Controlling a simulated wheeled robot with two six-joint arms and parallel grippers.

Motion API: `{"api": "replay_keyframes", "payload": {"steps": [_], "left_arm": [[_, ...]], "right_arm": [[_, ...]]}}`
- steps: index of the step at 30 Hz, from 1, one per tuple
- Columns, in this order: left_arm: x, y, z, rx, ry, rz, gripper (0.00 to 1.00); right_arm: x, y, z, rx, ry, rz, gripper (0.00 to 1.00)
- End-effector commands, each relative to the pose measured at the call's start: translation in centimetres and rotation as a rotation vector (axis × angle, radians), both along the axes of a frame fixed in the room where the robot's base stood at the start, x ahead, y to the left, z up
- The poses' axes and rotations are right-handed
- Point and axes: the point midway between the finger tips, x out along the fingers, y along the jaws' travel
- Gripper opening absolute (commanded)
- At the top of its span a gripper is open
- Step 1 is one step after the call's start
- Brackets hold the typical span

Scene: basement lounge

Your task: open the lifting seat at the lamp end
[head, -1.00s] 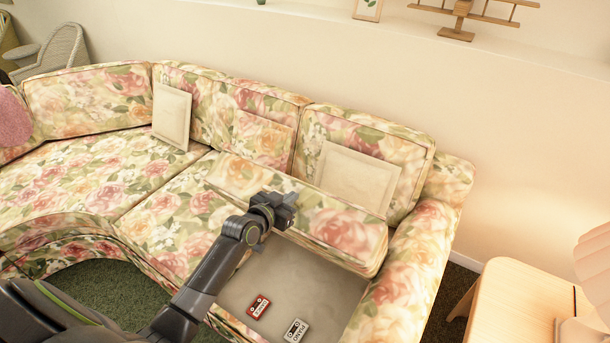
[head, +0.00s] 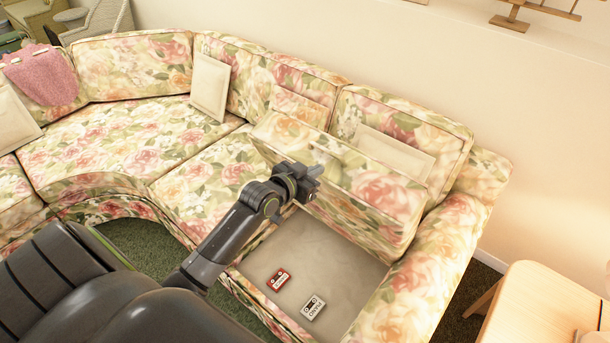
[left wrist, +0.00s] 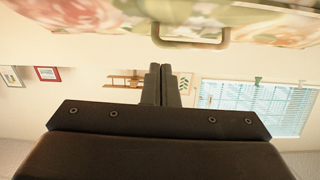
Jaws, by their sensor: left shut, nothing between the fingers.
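The lifting seat (head: 375,195) at the lamp end of the floral sofa is raised and tilted up toward the backrest. Below it the storage box (head: 318,250) is open, with a red cassette (head: 278,280) and a white cassette (head: 313,307) on its floor. My left gripper (head: 316,171) is shut and empty, at the seat's underside near its left half. In the left wrist view the shut fingers (left wrist: 161,82) point away, and a handle loop (left wrist: 190,42) on the floral seat shows above them, apart from them. My right gripper is not in view.
A wooden side table (head: 535,305) stands right of the sofa arm (head: 435,265). Cream cushions lean on the backrest, one (head: 395,152) partly hidden behind the raised seat. A pink throw (head: 45,75) hangs at the far left. Green carpet (head: 150,245) is free in front.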

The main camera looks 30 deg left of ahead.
Motion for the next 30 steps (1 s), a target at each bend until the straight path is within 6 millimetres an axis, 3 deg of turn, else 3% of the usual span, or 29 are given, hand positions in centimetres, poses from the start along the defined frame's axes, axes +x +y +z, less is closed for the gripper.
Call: {"api": "replay_keyframes", "payload": {"steps": [9,17,20,23,26,30], "left_arm": [[-3.5,0.6,1.3,0.002,0.0,-0.001,0.0],[-4.1,0.6,1.7,0.001,0.0,0.0,0.0],[-4.1,0.8,1.0,0.0,0.01,0.007,0.0],[-4.3,1.7,-2.1,0.0,0.058,0.037,0.0],[-5.1,3.2,-7.9,0.002,0.145,0.091,0.0],[-8.1,5.3,-18.0,0.014,0.302,0.173,0.0]], "right_arm": [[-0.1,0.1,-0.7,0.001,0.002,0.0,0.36],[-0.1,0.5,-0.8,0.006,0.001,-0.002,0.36],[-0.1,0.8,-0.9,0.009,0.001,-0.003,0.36],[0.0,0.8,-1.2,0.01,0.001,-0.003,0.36],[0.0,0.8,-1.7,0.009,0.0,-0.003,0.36],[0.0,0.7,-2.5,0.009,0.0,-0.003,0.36]]}}
